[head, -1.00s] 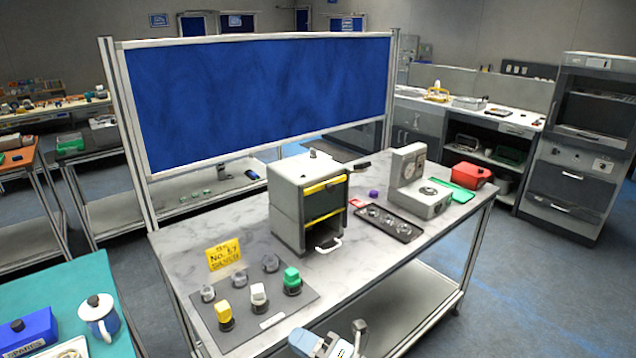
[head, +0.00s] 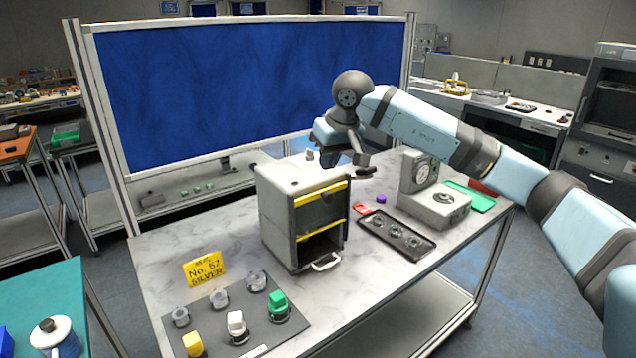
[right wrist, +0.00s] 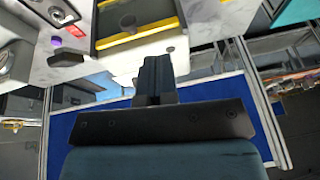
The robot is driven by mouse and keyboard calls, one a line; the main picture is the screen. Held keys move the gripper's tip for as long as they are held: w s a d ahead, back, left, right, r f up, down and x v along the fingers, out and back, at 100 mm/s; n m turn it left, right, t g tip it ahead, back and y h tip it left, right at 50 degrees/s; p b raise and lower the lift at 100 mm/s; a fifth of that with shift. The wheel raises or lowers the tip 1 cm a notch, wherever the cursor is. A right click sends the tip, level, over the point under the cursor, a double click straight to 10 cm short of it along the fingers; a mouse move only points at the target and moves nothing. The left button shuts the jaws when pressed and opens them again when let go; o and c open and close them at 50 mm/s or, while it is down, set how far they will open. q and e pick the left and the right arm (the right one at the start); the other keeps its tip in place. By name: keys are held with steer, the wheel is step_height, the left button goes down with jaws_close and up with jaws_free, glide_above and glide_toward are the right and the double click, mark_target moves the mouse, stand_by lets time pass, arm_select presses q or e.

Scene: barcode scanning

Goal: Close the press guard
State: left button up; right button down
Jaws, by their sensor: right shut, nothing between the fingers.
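The press (head: 275,225) is a grey box on the marble-topped table. Its guard (head: 322,210), a dark panel between two yellow bars, covers the upper front. An open gap shows below the lower bar, with a white handle (head: 326,263) at the base. Contact cannot be told. My left gripper is not in view.
A black tray (head: 397,235), a dial gauge stand (head: 432,200) and a green tray (head: 470,196) are at right. A blue panel (head: 240,85) stands behind.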

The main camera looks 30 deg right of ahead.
mark_target(327, 194)
steer(key=d+r+h, duration=0.1)
steer(key=d+r, duration=0.2)
steer(key=shift+n, duration=0.3)
steer(key=p+x, duration=0.1)
steer(key=x, duration=0.3)
steer(key=p+x, duration=0.1)
steer(key=x, duration=0.3)
steer(key=p+x, duration=0.1)
steer(key=x, duration=0.4)
steer(key=shift+w+d+r, duration=0.15)
steer(key=shift+w+d, duration=0.1)
steer(key=shift+d, duration=0.15)
steer(key=shift+w+d+f, duration=0.15)
steer(key=shift+f, duration=0.55)
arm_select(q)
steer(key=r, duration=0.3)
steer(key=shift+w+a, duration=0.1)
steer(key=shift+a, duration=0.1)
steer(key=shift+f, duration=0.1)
